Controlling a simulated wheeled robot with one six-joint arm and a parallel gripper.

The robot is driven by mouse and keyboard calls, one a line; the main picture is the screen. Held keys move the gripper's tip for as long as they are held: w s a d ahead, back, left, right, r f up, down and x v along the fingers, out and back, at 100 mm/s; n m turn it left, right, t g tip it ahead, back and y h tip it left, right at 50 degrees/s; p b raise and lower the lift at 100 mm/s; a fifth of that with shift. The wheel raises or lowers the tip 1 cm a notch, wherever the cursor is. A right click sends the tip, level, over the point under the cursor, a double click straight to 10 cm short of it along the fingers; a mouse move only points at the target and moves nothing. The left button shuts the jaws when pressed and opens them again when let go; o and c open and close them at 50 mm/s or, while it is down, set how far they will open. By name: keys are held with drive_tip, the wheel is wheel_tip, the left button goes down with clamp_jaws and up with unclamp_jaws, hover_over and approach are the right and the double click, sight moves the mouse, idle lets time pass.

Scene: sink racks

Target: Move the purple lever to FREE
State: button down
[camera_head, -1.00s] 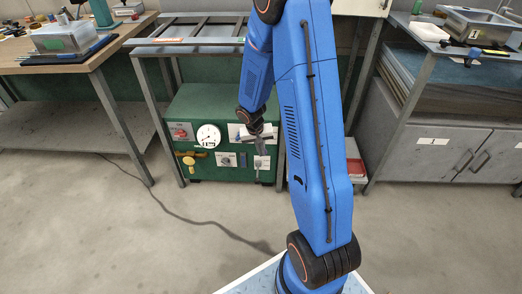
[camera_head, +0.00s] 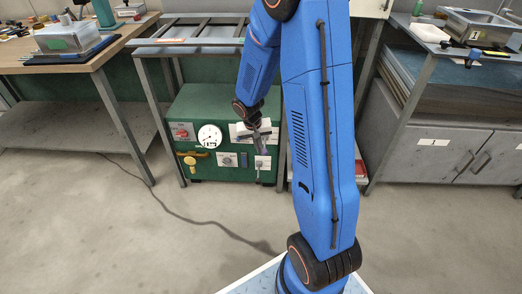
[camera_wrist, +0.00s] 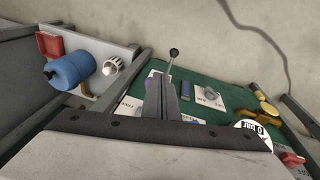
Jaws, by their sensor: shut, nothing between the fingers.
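The purple lever (camera_head: 264,149) shows as a small purple patch on the front of the green box, right beside my gripper (camera_head: 261,144). In the wrist view only a bit of purple (camera_wrist: 188,118) shows beside the fingers; the rest is hidden, so I cannot tell its position or whether the fingers touch it. A white plate (camera_wrist: 127,108) near the fingers carries lettering that looks like FREE. My gripper (camera_wrist: 161,82) is shut and empty, its fingers pointing at the panel.
The green box (camera_head: 205,103) also bears a gauge (camera_head: 209,136), a red knob (camera_head: 181,133), a yellow valve (camera_head: 191,157), a dial (camera_head: 227,159) and a black-knobbed lever (camera_wrist: 173,53). A blue cylinder (camera_wrist: 70,70) lies near the gripper's left. Table legs stand at both sides of the box.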

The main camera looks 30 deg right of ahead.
drive_tip(key=s+a+r, duration=0.4)
drive_tip(key=s, duration=0.1)
drive_tip(key=shift+a, duration=0.35)
